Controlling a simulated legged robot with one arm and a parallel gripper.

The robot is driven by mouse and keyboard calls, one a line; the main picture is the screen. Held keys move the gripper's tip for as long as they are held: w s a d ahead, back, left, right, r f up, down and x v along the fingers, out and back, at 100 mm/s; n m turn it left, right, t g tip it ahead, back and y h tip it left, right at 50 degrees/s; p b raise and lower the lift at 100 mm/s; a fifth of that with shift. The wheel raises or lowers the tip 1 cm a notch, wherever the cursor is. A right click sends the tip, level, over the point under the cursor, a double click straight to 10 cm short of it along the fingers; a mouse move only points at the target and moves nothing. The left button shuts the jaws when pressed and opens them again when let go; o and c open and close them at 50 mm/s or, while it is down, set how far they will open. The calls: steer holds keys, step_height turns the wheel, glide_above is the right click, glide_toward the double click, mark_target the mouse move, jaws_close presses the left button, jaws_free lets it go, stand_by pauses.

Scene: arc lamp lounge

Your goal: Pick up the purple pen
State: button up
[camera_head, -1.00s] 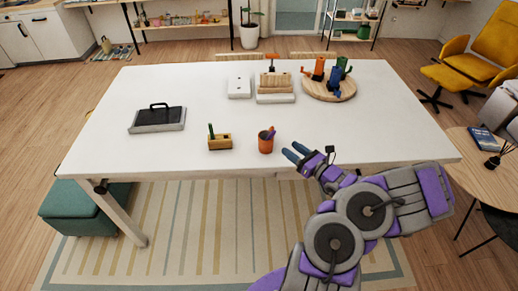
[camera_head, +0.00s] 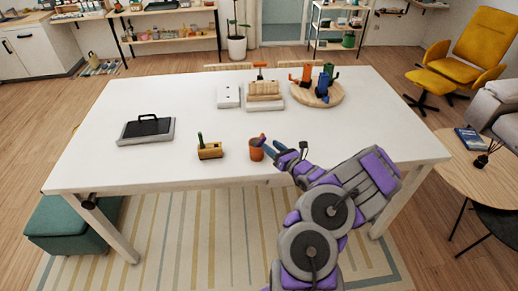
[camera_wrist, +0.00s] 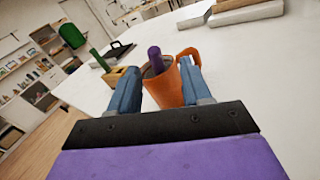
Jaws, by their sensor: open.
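The purple pen (camera_wrist: 155,58) stands in an orange cup (camera_wrist: 171,88) with a handle, seen in the wrist view between my fingertips. In the head view the orange cup (camera_head: 256,153) sits near the table's front edge, and the pen's tip (camera_head: 262,138) shows above its rim. The pen's lower part is hidden inside the cup. My gripper (camera_head: 270,148) is just right of the cup in the head view. In the wrist view my gripper (camera_wrist: 158,82) is open, its two blue fingers apart on either side of the cup and pen. I cannot tell whether they touch the cup.
A yellow block holder (camera_head: 210,151) with a green item stands left of the cup. A dark-topped tray (camera_head: 147,130) lies farther left on the white table (camera_head: 110,165). A round wooden board (camera_head: 318,95) with colored mugs is at the back right. The table's right side is clear.

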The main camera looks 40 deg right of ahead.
mark_target(263, 141)
steer(key=w, duration=0.3)
steer(key=w+b, duration=0.1)
steer(key=shift+w+a+f, duration=0.15)
steer(key=shift+w+a, duration=0.1)
steer(key=shift+w, duration=0.5)
steer(key=shift+c, duration=0.4)
jaws_close()
